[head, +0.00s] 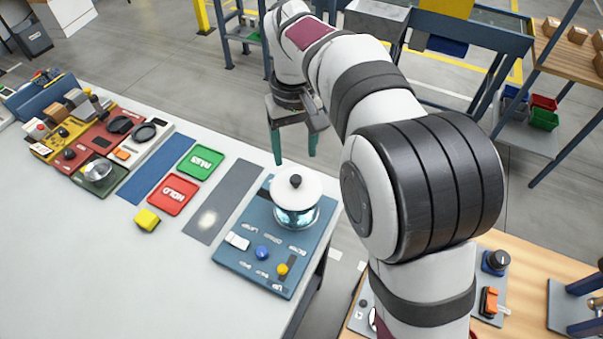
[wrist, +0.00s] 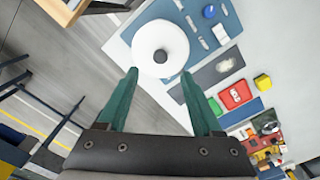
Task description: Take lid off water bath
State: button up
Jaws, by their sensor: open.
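The water bath (head: 296,215) is a glassy round pot on a blue panel at the table's right edge. Its white lid (head: 303,187) with a black knob (head: 295,181) sits on top. In the wrist view the lid (wrist: 160,38) and its knob (wrist: 160,56) lie just beyond the fingertips, roughly between their lines. My gripper (head: 293,160) has green fingers, is open and empty, and hangs behind the lid, apart from it. It also shows in the wrist view (wrist: 160,75). The lid hides the inside of the bath.
The blue panel (head: 230,257) also carries a blue knob (head: 262,252), a yellow knob (head: 282,269) and a white switch (head: 237,241). Red (head: 173,194) and green (head: 200,162) trays and a yellow block (head: 147,220) lie to the left. The table's front is clear.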

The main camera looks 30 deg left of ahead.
aim_at(296, 178)
notch_tip(296, 178, down, 7)
jog(key=shift+s+f, duration=0.1)
jog(key=shift+f, duration=0.05)
grip_shut()
dwell(0.4)
